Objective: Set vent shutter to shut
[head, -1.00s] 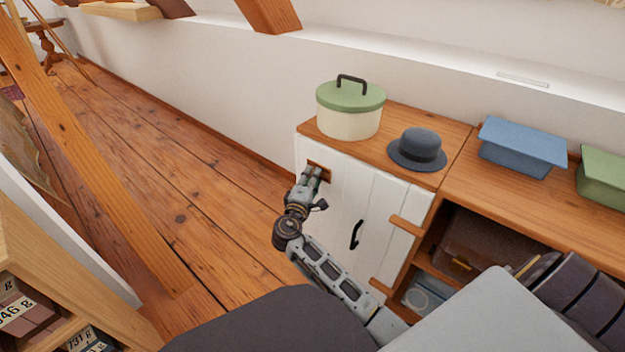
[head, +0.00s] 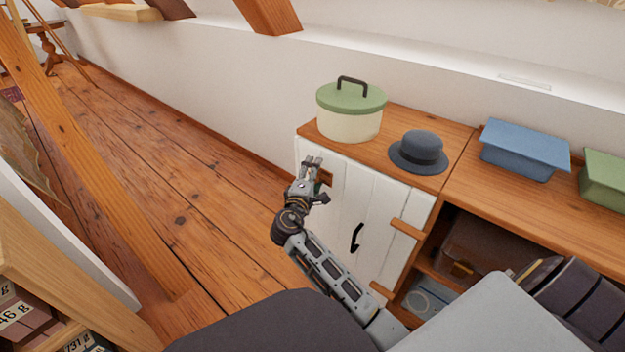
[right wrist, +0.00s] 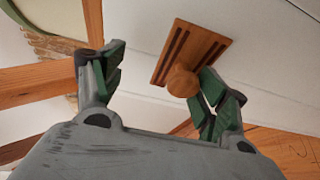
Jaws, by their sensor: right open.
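The vent shutter is a small wooden plate with dark lengthwise stripes and a round knob (right wrist: 183,80), seen in the right wrist view (right wrist: 205,50). In the head view it sits high on the white cabinet door (head: 350,195), mostly hidden behind my right gripper (head: 312,162). My right gripper is open and empty. In the right wrist view (right wrist: 162,66) the knob shows between its green-padded fingers, closer to the right finger; whether they touch is unclear. My left gripper is in neither view.
A green-lidded cream box (head: 350,115) and a grey hat (head: 418,150) stand on the cabinet top. A blue box (head: 525,150) stands farther right. The door has a black handle (head: 357,237).

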